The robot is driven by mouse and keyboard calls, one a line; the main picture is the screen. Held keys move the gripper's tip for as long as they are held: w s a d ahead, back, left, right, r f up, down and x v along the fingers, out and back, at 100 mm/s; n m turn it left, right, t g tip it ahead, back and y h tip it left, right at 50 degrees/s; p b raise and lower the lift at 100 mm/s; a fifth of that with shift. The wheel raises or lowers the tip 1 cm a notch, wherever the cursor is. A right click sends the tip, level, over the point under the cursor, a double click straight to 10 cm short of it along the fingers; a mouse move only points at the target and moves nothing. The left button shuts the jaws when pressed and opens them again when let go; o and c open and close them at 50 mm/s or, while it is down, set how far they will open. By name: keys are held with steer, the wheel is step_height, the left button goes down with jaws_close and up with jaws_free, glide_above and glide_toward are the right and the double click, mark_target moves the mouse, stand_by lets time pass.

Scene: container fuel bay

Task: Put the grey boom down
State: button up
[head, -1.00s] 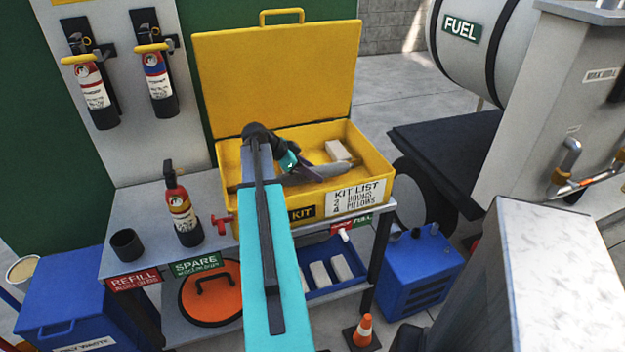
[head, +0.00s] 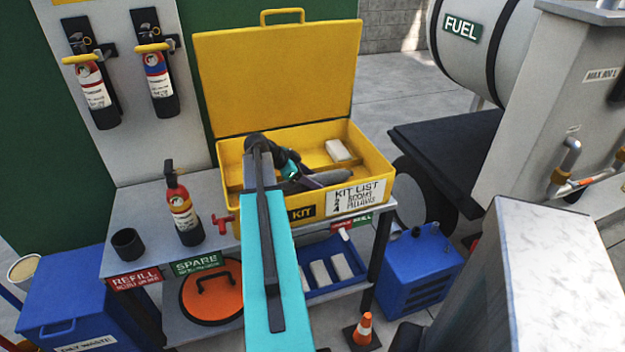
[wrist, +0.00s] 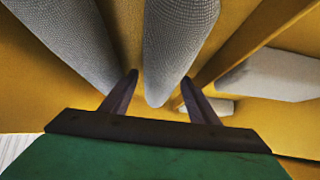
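The grey boom (wrist: 178,45) is a textured, round-ended roll in the yellow spill kit box (head: 378,172). In the wrist view its near end lies between the two dark fingers of my gripper (wrist: 160,81). The fingers stand apart, with a gap showing beside the left finger, so my gripper looks open around the boom. A second grey boom (wrist: 62,35) lies to its left. In the head view my gripper (head: 316,179) is low inside the box, and my arm hides part of the grey boom (head: 292,187).
The box's raised lid (head: 275,75) stands behind. White pillows (head: 338,150) lie in its right compartment, past a divider (wrist: 240,45). A spare extinguisher (head: 182,208) and black cup (head: 128,244) stand on the bench to the left. A blue tray (head: 330,288) sits below.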

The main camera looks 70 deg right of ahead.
steer(key=shift+r, duration=0.15)
steer(key=b+v, duration=0.1)
steer(key=v, duration=1.1)
steer(key=shift+b, duration=0.3)
stand_by(0.6)
